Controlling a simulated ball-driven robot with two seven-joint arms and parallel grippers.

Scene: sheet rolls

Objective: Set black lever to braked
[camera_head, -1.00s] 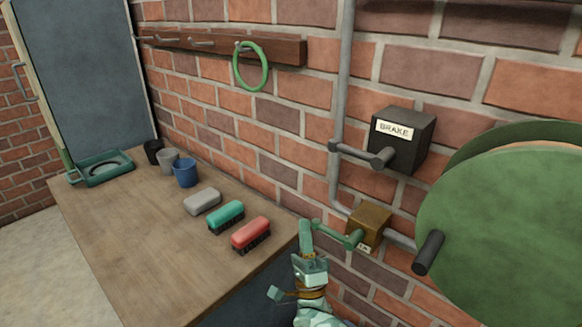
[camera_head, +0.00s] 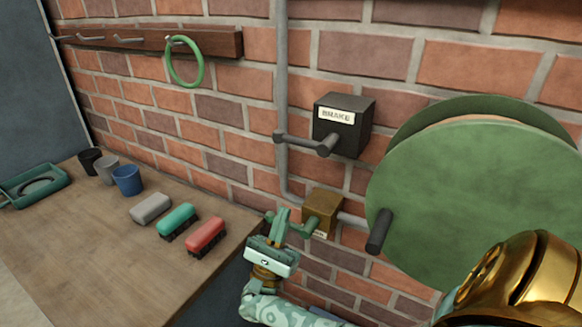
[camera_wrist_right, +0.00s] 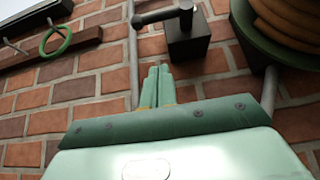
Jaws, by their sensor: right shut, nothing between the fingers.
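The black lever (camera_head: 305,143) sticks out to the left from a black box labelled BRAKE (camera_head: 345,127) on the brick wall. Its arm lies roughly level, with a knob at its left end. In the right wrist view the lever (camera_wrist_right: 158,16) and its box (camera_wrist_right: 188,40) are beyond and above my fingers. My right gripper (camera_head: 283,213) is shut and empty, fingers pointing up, below the black lever and apart from it. Its closed fingers also show in the right wrist view (camera_wrist_right: 158,70). My left gripper is not in view.
A brass box (camera_head: 322,212) with a green lever (camera_head: 303,228) sits close behind my right gripper. A large green reel (camera_head: 470,190) with a black handle (camera_head: 379,231) is to the right. A grey pipe (camera_head: 282,80) runs down the wall. The workbench (camera_head: 90,250) holds brushes and cups.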

